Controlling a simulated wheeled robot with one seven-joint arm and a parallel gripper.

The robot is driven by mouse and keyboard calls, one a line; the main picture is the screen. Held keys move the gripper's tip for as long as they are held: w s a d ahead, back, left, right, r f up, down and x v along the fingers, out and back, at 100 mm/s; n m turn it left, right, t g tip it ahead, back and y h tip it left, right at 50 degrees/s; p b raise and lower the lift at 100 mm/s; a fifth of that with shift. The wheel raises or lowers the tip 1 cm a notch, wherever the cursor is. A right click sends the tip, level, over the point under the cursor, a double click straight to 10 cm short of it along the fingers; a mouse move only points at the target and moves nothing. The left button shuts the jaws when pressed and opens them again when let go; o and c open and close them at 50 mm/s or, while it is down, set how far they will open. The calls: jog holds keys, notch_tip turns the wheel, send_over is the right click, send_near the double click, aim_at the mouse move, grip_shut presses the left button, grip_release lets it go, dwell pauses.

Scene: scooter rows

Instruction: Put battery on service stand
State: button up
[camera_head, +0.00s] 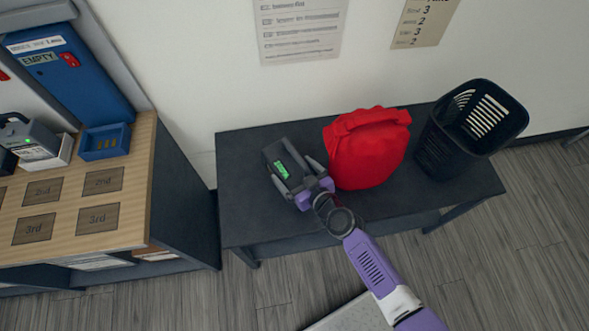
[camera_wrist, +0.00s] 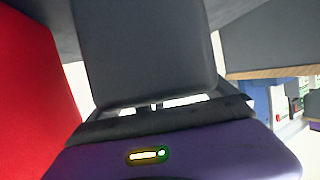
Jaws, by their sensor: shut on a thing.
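The battery (camera_head: 285,160) is a dark grey box with a lit green display, over the left part of the dark bench in the head view. My gripper (camera_head: 297,180) is shut on it, one finger along each side. In the wrist view the battery (camera_wrist: 145,50) fills the middle, in front of my purple gripper body. I cannot tell whether it touches the bench. On the wooden counter at far left, a grey unit with a green light sits on a whitish base (camera_head: 58,156); I cannot tell whether this is the service stand.
A red bag (camera_head: 368,150) stands close right of my gripper on the dark bench (camera_head: 240,215). A black basket (camera_head: 440,150) is beyond it. The wooden counter (camera_head: 135,190) has a blue tray (camera_head: 92,150) and marked squares. A floor gap separates counter and bench.

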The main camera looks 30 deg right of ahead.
jog(key=shift+w+r, duration=0.1)
jog(key=shift+w, duration=0.05)
jog(key=o, duration=1.7)
jog(key=shift+s, duration=0.3)
jog(key=s+d+r+h+b, duration=0.1)
jog(key=s+r, duration=0.2)
jog(key=s, duration=0.6)
jog(key=s+r, duration=0.4)
jog(key=s, duration=0.5)
jog(key=s+a+r+t, duration=0.1)
jog(key=s+r, duration=1.4)
jog(key=r, duration=0.4)
jog(key=shift+m, duration=0.4)
jog(key=shift+a+r, duration=0.1)
